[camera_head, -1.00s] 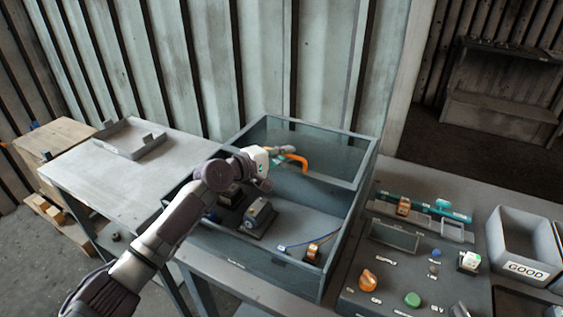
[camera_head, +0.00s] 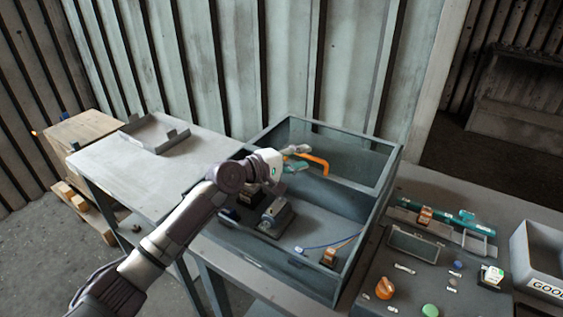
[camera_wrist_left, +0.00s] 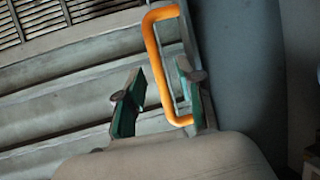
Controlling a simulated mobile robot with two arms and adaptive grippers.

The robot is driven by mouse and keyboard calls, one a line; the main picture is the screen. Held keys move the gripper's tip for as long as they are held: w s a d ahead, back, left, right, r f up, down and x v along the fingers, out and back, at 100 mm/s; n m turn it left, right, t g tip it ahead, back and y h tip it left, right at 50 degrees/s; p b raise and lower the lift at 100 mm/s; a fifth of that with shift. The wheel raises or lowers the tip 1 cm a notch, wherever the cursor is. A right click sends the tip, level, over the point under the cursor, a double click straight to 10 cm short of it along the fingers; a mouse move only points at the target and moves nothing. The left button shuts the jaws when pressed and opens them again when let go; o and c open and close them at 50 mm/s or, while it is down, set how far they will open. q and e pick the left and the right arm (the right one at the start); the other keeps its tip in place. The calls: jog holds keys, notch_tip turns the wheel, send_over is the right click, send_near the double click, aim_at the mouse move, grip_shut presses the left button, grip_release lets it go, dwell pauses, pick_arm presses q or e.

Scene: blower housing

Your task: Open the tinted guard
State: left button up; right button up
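The tinted guard (camera_head: 358,164) is a see-through dark pane across the upper back part of the grey-framed housing. Its orange handle (camera_head: 317,161) is a bent bar, and it also shows in the left wrist view (camera_wrist_left: 153,45). My left gripper (camera_head: 298,160) is at the handle's left end, over the housing. In the left wrist view my left gripper (camera_wrist_left: 158,95) has its green-padded fingers spread apart. The handle's lower part lies between the fingers, nearer the right one; whether that finger touches it is unclear. My right gripper is out of view.
Inside the housing are a motor-like block (camera_head: 277,215), a blue wire (camera_head: 325,246) and an orange-and-white part (camera_head: 328,257). A control panel with an orange knob (camera_head: 384,288) and a green button (camera_head: 430,310) stands right. A grey tray (camera_head: 155,143) lies on the left table.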

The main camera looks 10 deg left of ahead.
pick_arm(q)
jog(key=v, duration=0.9)
jog(key=shift+s+a, duration=0.25)
jog(key=shift+s, duration=0.05)
